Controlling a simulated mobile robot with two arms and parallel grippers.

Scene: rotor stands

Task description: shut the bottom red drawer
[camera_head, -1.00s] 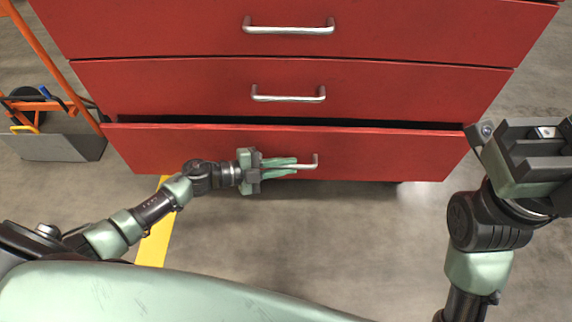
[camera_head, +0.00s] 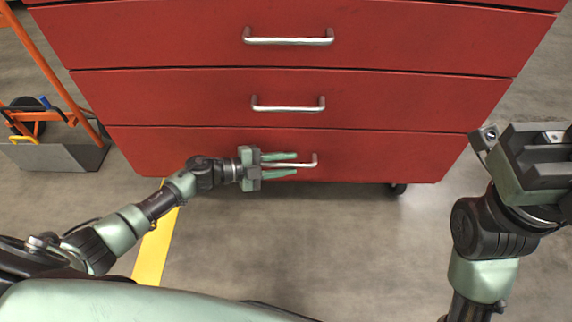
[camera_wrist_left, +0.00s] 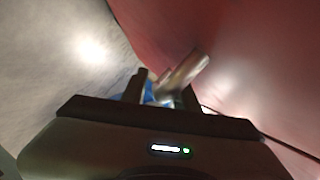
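The bottom red drawer (camera_head: 380,160) is at the lower front of the red cabinet in the head view. Its face looks flush with the drawers above, with only a thin seam along its top edge. Its metal handle (camera_head: 312,160) lies between the two green fingers of my left gripper (camera_head: 294,165), which are spread apart. I cannot tell whether a finger touches the handle. The left wrist view, blurred, shows the handle (camera_wrist_left: 188,68) just beyond the fingers and the red drawer face on the right. My right gripper (camera_head: 538,150) is at the right, away from the handle; its fingers are not clear.
The middle drawer (camera_head: 200,95) and the upper drawer (camera_head: 180,35) look shut. An orange hand cart (camera_head: 60,150) stands left of the cabinet. A caster (camera_head: 398,188) shows under the cabinet. The grey floor in front is clear apart from a yellow stripe (camera_head: 152,255).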

